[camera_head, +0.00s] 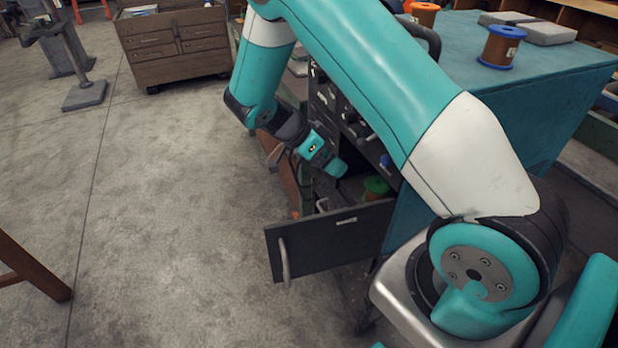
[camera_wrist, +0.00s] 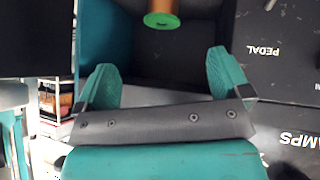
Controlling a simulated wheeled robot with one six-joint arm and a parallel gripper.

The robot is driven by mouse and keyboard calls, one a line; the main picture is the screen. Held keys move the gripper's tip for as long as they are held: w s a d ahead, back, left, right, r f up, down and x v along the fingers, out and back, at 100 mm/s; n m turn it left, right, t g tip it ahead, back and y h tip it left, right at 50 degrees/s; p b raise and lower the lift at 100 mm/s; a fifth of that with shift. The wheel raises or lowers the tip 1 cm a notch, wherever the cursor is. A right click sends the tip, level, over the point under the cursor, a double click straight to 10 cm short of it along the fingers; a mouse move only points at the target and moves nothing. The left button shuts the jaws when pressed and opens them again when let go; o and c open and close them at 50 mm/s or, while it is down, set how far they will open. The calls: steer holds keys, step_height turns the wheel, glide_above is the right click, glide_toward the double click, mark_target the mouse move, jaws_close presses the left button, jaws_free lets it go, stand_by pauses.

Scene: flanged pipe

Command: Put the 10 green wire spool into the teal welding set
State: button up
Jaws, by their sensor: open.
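The green wire spool has green flanges and copper-coloured wire. It is in the open dark drawer of the teal cabinet (camera_head: 398,238) in the head view, where its green part (camera_head: 376,186) shows behind the drawer front. In the wrist view the green spool (camera_wrist: 161,20) is at the top edge, partly cut off, beyond my fingertips. My gripper (camera_head: 336,168) is over the drawer opening, to the left of the spool. In the wrist view my gripper (camera_wrist: 161,62) has its two teal fingers wide apart with nothing between them. I cannot tell which part is called the welding set.
A blue-flanged spool (camera_head: 500,46) and an orange-flanged spool (camera_head: 425,14) stand on the cabinet's teal top. The drawer front (camera_head: 325,240) juts out below my gripper. Labelled drawer fronts (camera_wrist: 275,60) are close on the right in the wrist view. The left floor is mostly clear.

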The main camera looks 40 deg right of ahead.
steer(key=s+a+r+n+t+y, duration=0.2)
steer(key=s+a+r+n+y, duration=0.1)
steer(key=a+r+n, duration=0.35)
steer(key=s+a+r+n+t+y, duration=0.2)
steer(key=a+r+n+y, duration=0.1)
steer(key=a+r+n, duration=0.4)
steer(key=s+a+r+n+y, duration=0.2)
steer(key=s+a+r+n, duration=0.1)
steer(key=s+a+n, duration=0.2)
steer(key=s+a+r+n+t+y, duration=0.1)
steer(key=s+a+r+n+y, duration=0.2)
steer(key=s+a+n, duration=0.3)
steer(key=s+r+n, duration=0.1)
steer(key=s+n, duration=0.2)
steer(key=n, duration=0.1)
steer(key=shift+s, duration=0.35)
steer(key=shift+c, duration=0.2)
